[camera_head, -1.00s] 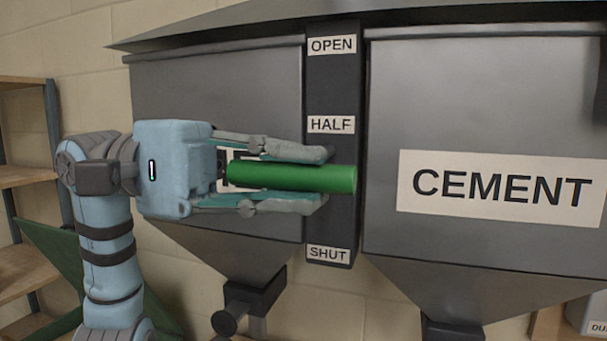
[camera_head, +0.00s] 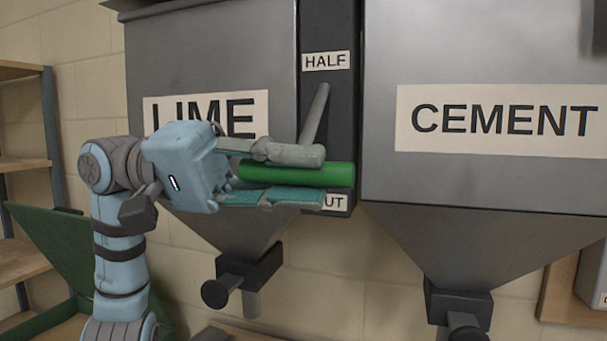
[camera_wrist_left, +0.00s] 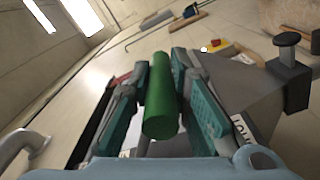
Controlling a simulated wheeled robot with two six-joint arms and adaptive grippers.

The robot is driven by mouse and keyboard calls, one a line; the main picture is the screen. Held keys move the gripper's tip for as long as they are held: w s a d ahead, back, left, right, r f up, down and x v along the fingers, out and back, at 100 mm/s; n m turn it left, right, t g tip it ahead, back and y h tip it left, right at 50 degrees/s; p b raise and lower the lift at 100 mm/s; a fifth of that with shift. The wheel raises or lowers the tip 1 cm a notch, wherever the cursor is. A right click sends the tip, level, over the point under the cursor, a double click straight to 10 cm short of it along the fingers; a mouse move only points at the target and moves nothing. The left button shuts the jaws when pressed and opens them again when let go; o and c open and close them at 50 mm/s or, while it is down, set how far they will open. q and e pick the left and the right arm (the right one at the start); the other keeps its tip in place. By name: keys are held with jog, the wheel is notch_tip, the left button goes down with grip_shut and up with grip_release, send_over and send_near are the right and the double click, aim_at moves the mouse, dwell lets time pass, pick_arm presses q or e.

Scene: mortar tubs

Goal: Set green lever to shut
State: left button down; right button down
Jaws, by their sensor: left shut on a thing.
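The green lever handle (camera_head: 300,174) lies level in the head view, at the lower part of the dark label strip (camera_head: 325,105). A grey lever rod (camera_head: 314,112) slants up from behind it toward the HALF label (camera_head: 326,61). The SHUT label (camera_head: 335,202) sits just under the handle, its left part hidden by my left gripper (camera_head: 300,175). That gripper is shut on the green handle, one finger above and one below. The left wrist view shows the handle (camera_wrist_left: 161,100) between both fingers. My right gripper is out of view.
The LIME hopper (camera_head: 200,70) is behind my left arm and the CEMENT hopper (camera_head: 460,165) is to the right. Outlet valves hang below both. A wooden shelf (camera_head: 22,165) and a green panel (camera_head: 55,245) stand at the left.

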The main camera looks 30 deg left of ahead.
pick_arm(q)
jog(key=shift+f, duration=0.2)
jog(key=c, duration=1.5)
grip_release()
jog(key=shift+a, duration=0.1)
jog(key=a, duration=0.4)
jog(key=s+a, duration=0.1)
jog(key=a, duration=0.2)
jog(key=s+a, duration=0.1)
jog(key=a, duration=0.3)
jog(key=shift+a, duration=0.35)
